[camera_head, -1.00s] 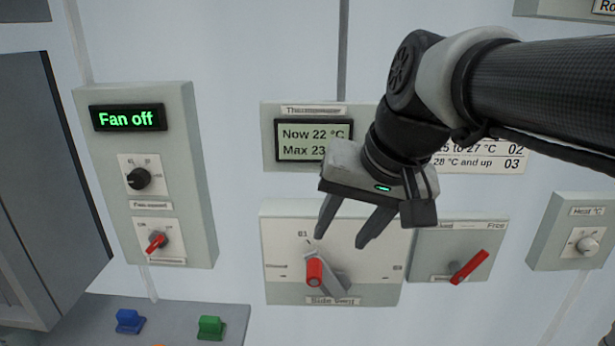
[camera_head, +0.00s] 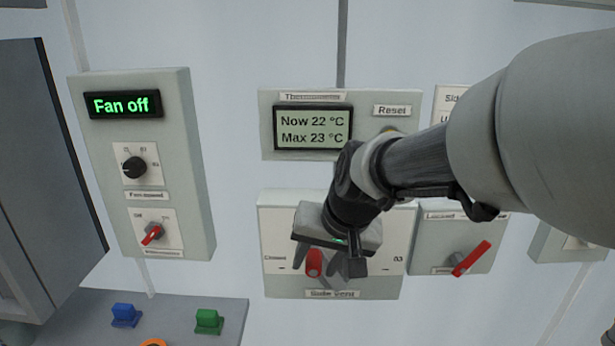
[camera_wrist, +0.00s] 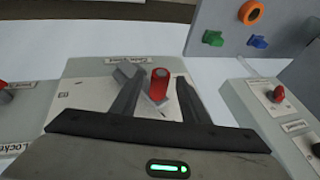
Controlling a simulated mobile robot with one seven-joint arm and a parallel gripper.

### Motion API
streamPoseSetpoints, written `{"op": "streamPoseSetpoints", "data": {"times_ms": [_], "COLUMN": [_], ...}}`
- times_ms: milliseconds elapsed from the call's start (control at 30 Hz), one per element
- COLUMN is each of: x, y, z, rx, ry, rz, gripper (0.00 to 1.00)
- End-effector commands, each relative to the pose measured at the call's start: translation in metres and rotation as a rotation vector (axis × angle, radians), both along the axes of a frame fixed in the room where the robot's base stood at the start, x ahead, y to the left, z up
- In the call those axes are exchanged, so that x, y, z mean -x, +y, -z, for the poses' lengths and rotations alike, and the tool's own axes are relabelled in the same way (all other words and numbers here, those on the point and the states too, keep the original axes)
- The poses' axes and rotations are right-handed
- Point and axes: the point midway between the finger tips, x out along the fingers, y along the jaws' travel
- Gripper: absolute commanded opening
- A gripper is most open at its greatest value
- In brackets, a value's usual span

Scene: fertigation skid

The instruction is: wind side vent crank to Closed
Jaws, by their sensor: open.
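The side vent panel (camera_head: 281,224) is a pale plate on the wall, labelled "Side Vent", with "Closed" at its left and "03" at its right. Its crank has a red knob (camera_head: 314,262) on a grey arm; the knob sits left of the panel's middle. In the wrist view the red knob (camera_wrist: 159,84) stands between my fingers, nearer the tips, with the grey crank arm (camera_wrist: 130,75) behind the left finger. My gripper (camera_head: 325,272) is open in front of the panel, its fingers around the knob; contact cannot be told. My gripper hides the top of the dial.
The lock panel (camera_head: 438,237) with a red lever (camera_head: 472,258) is close on the right. The fan panel (camera_head: 188,170) is on the left, the thermometer (camera_head: 313,128) above. Blue (camera_head: 125,315) and green (camera_head: 208,321) blocks sit on a grey surface below left.

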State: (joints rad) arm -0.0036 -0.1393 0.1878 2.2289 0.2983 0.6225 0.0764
Motion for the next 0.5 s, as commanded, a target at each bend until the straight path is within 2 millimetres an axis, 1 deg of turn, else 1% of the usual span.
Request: {"op": "streamPoseSetpoints", "data": {"times_ms": [167,200,433,500], "x": [0.0001,0.0001,0.0001,0.0001], "y": [0.0000,0.0000,-0.0001,-0.0001], "z": [0.0001,0.0001,0.0000,0.0000], "rx": [0.000,0.000,0.000,0.000], "ry": [0.001,0.001,0.001,0.001], "rz": [0.000,0.000,0.000,0.000], "gripper": [0.41,0.40,0.01,0.00]}}
